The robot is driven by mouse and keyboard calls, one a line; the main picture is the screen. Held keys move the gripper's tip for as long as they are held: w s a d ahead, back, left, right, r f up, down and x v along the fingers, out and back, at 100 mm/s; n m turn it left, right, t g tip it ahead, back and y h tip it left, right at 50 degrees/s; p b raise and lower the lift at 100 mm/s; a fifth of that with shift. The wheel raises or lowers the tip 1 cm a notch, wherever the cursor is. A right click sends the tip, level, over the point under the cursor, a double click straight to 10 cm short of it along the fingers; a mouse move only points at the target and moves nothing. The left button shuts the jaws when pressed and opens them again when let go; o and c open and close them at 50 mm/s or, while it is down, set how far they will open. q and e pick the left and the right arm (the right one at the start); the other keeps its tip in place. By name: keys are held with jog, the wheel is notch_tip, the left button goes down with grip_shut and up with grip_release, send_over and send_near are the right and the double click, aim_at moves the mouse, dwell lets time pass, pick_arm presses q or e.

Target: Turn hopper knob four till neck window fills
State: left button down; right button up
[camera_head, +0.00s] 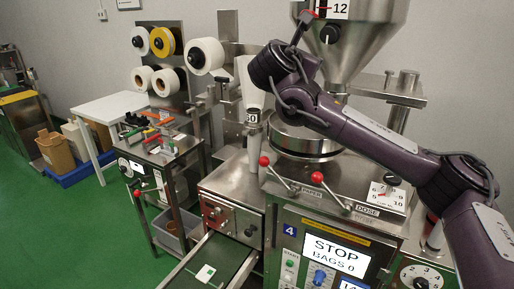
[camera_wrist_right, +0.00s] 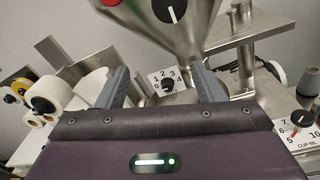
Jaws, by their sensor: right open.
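A black knob (camera_wrist_right: 168,84) sits on a white plate numbered from 0 to 4, below the steel hopper cone (camera_wrist_right: 160,25) in the right wrist view. My right gripper (camera_wrist_right: 160,70) is open, its two grey fingers on either side of this knob in the picture and apart from it. The hopper (camera_head: 362,38) also shows in the head view, with another black knob (camera_head: 330,34) on its cone. My right arm covers the area under the cone there, and the numbered plate is hidden. I cannot make out the neck window. My left gripper is not in view.
A STOP screen (camera_head: 337,254) is on the machine's front, beside a blue 4 label (camera_head: 290,230). Red-tipped levers (camera_head: 317,177) and a CUP ML dial (camera_head: 388,195) stand near my right arm. Green floor (camera_head: 75,225) is open at left.

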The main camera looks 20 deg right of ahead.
jog(key=w+a+f+m+y, duration=0.1)
jog(key=a+f+y, duration=0.2)
jog(key=f, duration=0.8)
jog(key=w+a+f+m+y+b, duration=0.1)
jog(key=a+f+y, duration=0.1)
jog(key=a+f, duration=0.5)
notch_tip(320, 180, down, 4)
jog(key=shift+a+f+y, duration=0.25)
jog(key=shift+a+y, duration=0.1)
jog(key=shift+y, duration=0.05)
